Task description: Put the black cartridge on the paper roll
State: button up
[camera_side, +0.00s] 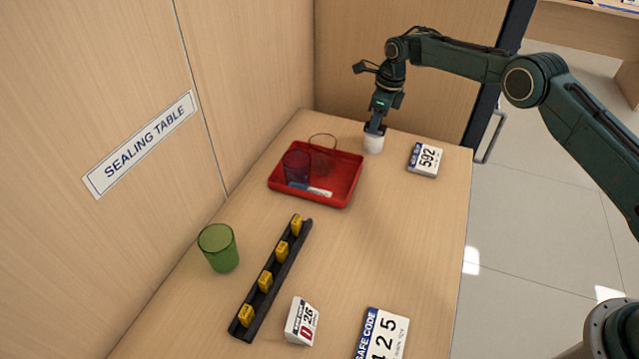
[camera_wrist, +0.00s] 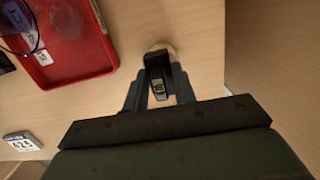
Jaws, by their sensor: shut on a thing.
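My gripper (camera_side: 376,127) points down at the far end of the table. In the wrist view, my gripper (camera_wrist: 158,88) is shut on the small black cartridge (camera_wrist: 158,83), which sits between the fingers. The white paper roll (camera_side: 373,145) stands upright on the table directly under my fingertips in the side view. In the wrist view, only part of the paper roll (camera_wrist: 163,46) shows beyond the cartridge. The cartridge is at or just above the roll's top; I cannot tell whether they touch.
A red tray (camera_side: 333,199) holding a dark glass (camera_side: 297,165), a clear glass and tags lies left of the roll. Nearer are a black rack (camera_side: 245,327) with several yellow pieces, a green cup (camera_side: 218,248) and two number cards.

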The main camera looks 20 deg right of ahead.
aim_at(382, 127)
jog(key=o, duration=1)
jog(key=shift+s+d+r, duration=0.2)
jog(key=shift+r, duration=1.85)
jog(key=shift+s+d+r, duration=0.25)
jog(key=shift+r, duration=1.75)
jog(key=shift+s+d+r, duration=0.2)
jog(key=shift+r, duration=1.85)
